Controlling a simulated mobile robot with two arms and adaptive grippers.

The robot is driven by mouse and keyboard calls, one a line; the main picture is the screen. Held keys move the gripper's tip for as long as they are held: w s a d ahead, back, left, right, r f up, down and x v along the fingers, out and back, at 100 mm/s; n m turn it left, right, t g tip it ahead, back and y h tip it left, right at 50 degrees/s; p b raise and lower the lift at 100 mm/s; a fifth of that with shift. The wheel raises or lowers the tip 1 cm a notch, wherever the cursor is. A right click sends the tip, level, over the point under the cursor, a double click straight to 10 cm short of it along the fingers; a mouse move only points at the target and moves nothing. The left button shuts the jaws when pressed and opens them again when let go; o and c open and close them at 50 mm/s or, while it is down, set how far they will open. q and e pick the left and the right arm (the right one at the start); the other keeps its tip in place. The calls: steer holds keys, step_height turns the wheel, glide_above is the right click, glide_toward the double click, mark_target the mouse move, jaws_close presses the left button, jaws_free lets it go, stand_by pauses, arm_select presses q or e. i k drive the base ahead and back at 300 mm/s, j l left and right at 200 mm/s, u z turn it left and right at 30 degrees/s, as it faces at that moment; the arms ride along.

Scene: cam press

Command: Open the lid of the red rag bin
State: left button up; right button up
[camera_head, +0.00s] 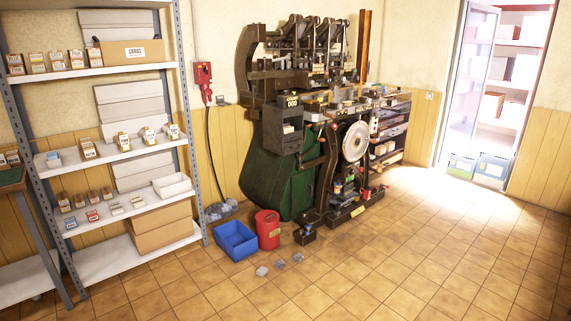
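The red rag bin (268,231) stands on the tiled floor in front of the green-based press, just right of a blue crate. Neither of my grippers shows in the head view.
The blue crate (235,242) is close beside the bin. The large press (290,170) stands behind it, and a metal shelf unit (110,155) is at left. Small grey pieces (279,264) lie on the floor in front. The floor (400,265) at right is clear towards the open doorway.

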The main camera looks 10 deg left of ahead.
mark_target(267, 214)
steer(key=i+j+u, duration=0.3)
steer(key=i, duration=0.65)
steer(key=i+u, duration=0.25)
steer(key=i, duration=0.75)
